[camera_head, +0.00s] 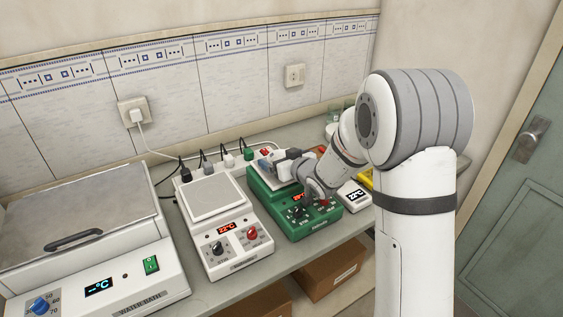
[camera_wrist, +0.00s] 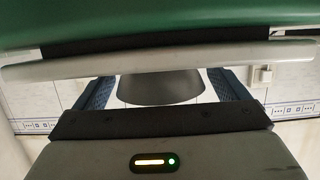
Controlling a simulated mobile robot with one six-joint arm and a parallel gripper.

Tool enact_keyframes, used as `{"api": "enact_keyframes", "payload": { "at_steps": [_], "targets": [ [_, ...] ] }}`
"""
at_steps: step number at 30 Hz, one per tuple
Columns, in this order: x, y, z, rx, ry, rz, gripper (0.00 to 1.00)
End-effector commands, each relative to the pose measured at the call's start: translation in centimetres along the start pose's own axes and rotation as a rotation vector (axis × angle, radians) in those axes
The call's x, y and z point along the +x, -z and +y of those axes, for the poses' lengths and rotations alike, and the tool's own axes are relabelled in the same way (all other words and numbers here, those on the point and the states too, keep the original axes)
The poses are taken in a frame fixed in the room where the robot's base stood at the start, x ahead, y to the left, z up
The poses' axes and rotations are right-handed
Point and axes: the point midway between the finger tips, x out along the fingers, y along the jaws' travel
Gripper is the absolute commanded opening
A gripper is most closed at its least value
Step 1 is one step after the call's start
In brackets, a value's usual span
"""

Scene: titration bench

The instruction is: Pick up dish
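In the wrist view, which is upside down, a dark grey, flared dish (camera_wrist: 160,88) stands on the pale top plate (camera_wrist: 50,69) of the green heater. My gripper (camera_wrist: 162,90) has a blue-padded finger on each side of the dish, apart, with narrow gaps showing. In the head view my gripper (camera_head: 274,163) is low over the green heater (camera_head: 312,226). I cannot make out the dish there; my gripper and wrist cover much of the plate.
A white heater (camera_head: 228,252) stands left of the green one, with a water bath (camera_head: 95,290) farther left. A small white device (camera_head: 354,196) and glassware (camera_head: 336,116) are to the right. Plugs and cables (camera_head: 205,160) run behind the heaters along the tiled wall.

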Motion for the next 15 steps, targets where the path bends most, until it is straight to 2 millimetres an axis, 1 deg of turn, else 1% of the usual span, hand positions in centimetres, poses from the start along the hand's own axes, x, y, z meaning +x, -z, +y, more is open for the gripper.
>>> {"api": "enact_keyframes", "payload": {
  "at_steps": [1, 2, 15],
  "targets": [
    [-0.02, 0.0, 0.02, 0.0, 0.0, 0.0, 0.89],
    [-0.02, 0.0, 0.02, 0.0, 0.0, 0.0, 0.87],
    [-0.05, 0.01, 0.08, 0.0, -0.001, 0.0, 0.51]
  ]
}}
